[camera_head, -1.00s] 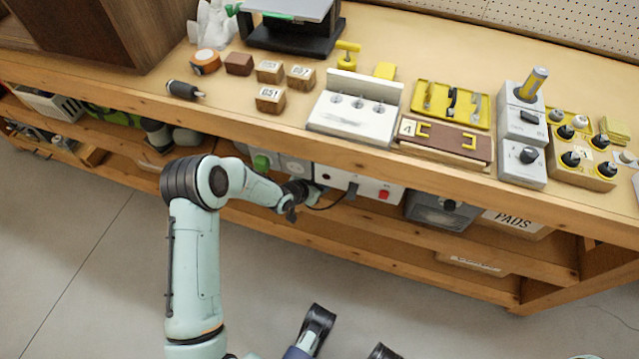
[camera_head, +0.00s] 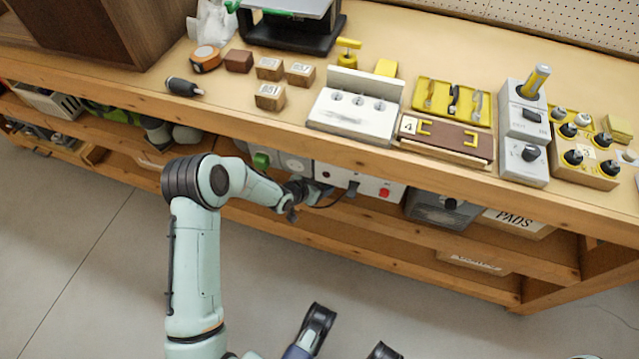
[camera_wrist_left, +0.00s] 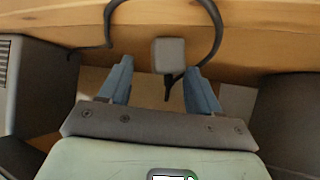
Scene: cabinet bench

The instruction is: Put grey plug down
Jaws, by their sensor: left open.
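The grey plug (camera_wrist_left: 170,55) is a small rounded block with a dark cable in the left wrist view. In the head view, my left gripper (camera_head: 305,195) is low at the shelf under the bench top, and the plug is not clearly visible there.
A white box with a red switch (camera_head: 372,188) stands on the shelf beside my left gripper, with a black cable near it. The bench top edge (camera_head: 250,122) overhangs above. A dark grey device (camera_head: 440,210) is further right. The floor (camera_head: 90,240) in front is clear.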

